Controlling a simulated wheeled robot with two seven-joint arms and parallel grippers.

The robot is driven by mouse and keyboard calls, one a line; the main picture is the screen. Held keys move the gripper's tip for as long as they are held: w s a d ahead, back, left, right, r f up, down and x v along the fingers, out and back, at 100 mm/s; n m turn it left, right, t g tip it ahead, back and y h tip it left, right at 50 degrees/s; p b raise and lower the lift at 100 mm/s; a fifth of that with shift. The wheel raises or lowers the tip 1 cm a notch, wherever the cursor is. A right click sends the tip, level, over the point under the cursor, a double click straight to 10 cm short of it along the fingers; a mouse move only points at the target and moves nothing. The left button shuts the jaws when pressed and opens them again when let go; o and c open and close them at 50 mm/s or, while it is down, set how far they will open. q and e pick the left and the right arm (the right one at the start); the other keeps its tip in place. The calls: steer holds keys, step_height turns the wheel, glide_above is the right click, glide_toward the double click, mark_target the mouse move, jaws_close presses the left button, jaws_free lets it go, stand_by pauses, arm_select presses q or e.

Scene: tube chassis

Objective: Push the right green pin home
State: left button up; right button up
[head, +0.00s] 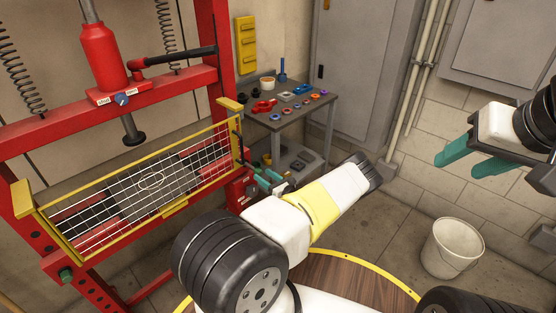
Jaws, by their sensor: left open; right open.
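A green pin (67,276) sticks out of the lower left leg of the red press (206,75). At the right leg (238,192), no separate green pin can be made out; my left gripper and arm are close in front there. My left gripper (258,177) has teal fingers and is open, pointing at the press's right leg; its body is partly hidden behind my arm. I cannot tell whether it touches anything. My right gripper (462,164) is open and empty in the air at the right, far from the press.
A yellow-framed mesh guard (174,208) covers the press's middle. A grey workbench (328,103) with small tools stands behind my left gripper. A white bucket (452,248) is on the floor at the right. Grey cabinets and pipes line the back wall.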

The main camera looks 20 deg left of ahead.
mark_target(249, 166)
arm_select(q)
steer(key=shift+x, duration=1.2)
jaws_close()
stand_by(0.6)
